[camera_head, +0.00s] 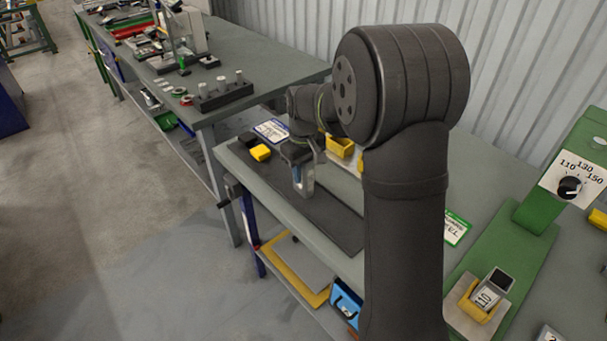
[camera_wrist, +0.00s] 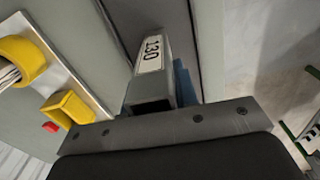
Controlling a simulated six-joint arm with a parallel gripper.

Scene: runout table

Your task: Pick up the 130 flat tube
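The 130 flat tube (camera_wrist: 150,72) is a grey rectangular tube with a white label reading 130. In the wrist view its open end faces my camera, just past the dark plate of my gripper. My gripper (camera_head: 303,181) points down over the dark mat (camera_head: 342,224) on the near table. A blue finger part (camera_wrist: 184,84) of it shows along the tube's right side in the wrist view. In the head view the tube is hard to separate from the fingers.
A yellow block (camera_head: 261,153) and a black block lie left of my gripper. Yellow holders (camera_wrist: 68,108) stand on a light plate beside the mat. A 110 tube (camera_head: 490,290) sits in a yellow holder below a 110-130-150 dial (camera_head: 570,187). The mat's front part is clear.

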